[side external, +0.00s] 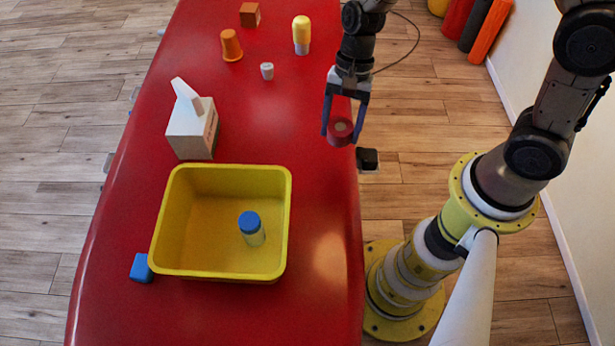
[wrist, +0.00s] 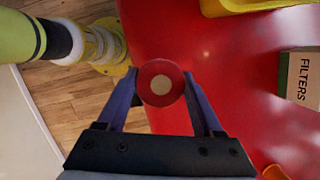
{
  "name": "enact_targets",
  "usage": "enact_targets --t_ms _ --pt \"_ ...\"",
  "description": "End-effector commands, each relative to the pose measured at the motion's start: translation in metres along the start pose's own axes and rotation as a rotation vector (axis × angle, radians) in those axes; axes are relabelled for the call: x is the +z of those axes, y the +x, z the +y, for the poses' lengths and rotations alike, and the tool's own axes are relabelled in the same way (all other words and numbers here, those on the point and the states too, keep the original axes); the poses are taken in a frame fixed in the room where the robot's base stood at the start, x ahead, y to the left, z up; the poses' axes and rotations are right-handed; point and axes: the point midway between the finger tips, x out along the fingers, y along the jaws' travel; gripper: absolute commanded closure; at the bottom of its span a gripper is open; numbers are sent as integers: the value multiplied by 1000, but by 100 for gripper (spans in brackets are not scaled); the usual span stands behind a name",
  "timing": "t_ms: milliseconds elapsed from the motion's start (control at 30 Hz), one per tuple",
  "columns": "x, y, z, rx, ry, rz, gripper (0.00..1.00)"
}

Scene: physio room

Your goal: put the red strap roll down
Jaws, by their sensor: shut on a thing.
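The red strap roll (side external: 340,130) is a small red cylinder with a pale round centre. My gripper (side external: 341,122) is shut on it, with one blue-grey finger on each side, near the right edge of the red table. In the wrist view the roll (wrist: 161,84) sits between the fingertips, its round end facing the camera. The red table (wrist: 225,45) shows behind and to the right of it. I cannot tell whether the roll touches the table or hangs above it.
A yellow bin (side external: 165,225) holds a blue-capped jar (side external: 252,230). A filters box (side external: 193,125), blue cube (side external: 141,268), orange cup (side external: 231,45), small white cup (side external: 267,71), yellow-topped bottle (side external: 301,35) and brown cube (side external: 250,14) stand on the table. Its right middle is clear.

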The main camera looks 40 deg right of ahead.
Motion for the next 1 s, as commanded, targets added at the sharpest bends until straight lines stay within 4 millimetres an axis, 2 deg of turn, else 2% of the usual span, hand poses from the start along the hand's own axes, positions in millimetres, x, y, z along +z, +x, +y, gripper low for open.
enact_targets --t_ms 100,200,300,400,567,867,1000 --pt "23 3 39 69 -240 -11 87" --pt "39 4 67 109 -388 -18 87" --pt "48 3 84 121 -446 -23 87" --pt "53 2 88 122 -457 -28 87" --pt "53 11 68 123 -464 -37 87" --pt "45 40 2 122 -462 -36 87" --pt "38 63 -19 124 -459 -37 87"
